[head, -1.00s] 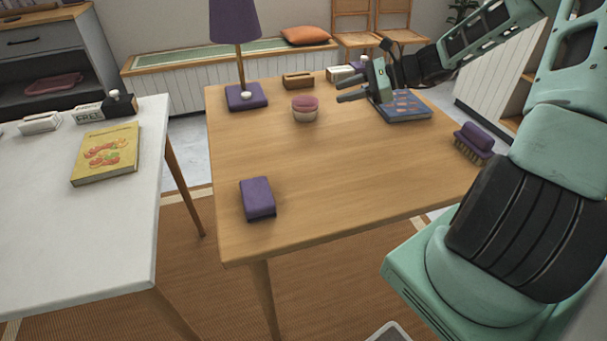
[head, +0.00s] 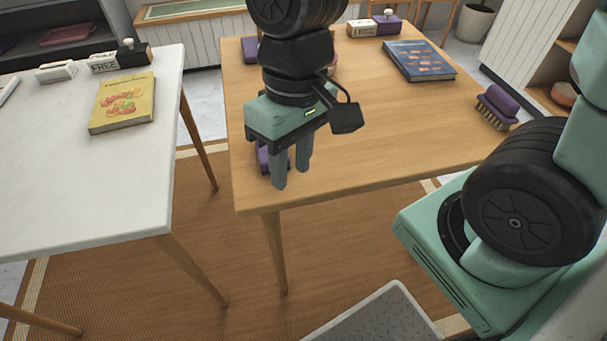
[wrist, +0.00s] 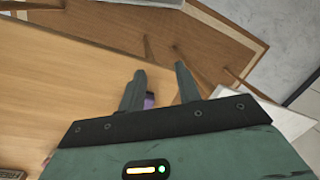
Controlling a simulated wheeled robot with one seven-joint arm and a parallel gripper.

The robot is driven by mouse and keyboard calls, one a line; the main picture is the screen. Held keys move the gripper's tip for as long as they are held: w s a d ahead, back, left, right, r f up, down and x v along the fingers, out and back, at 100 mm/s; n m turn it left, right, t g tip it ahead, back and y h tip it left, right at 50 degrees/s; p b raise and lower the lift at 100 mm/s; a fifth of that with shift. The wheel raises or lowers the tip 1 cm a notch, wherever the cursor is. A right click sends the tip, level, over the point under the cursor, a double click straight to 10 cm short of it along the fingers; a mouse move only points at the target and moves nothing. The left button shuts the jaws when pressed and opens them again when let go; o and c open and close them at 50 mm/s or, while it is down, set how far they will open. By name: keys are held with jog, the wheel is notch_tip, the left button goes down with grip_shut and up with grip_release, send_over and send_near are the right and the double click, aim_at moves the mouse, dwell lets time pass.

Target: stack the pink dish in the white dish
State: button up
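The dishes are almost wholly hidden behind my arm in the head view. Only a small pinkish sliver, apparently the pink dish (head: 334,64), shows at the arm's right side. The white dish cannot be made out now; a second ago the pink dish sat on top of it, toward the back of the wooden table. My gripper (head: 291,176) points down over the near left part of that table, away from the dishes. Its fingers are apart and nothing is seen held between them; they also show apart in the wrist view (wrist: 160,70).
A purple block (head: 263,157) lies on the wooden table (head: 400,130), partly behind my fingers. A blue book (head: 420,61) and a purple brush (head: 497,105) lie to the right. A white table (head: 60,150) with a yellow book (head: 123,103) stands left. The table's middle right is clear.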

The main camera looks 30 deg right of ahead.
jog(key=s+n, duration=0.2)
jog(key=s+r+n+t, duration=0.1)
jog(key=s+n, duration=0.1)
jog(key=shift+a+h, duration=0.2)
jog(key=shift+h, duration=0.2)
jog(key=shift+r, duration=0.15)
notch_tip(320, 180, up, 14)
jog(key=p, duration=1.4)
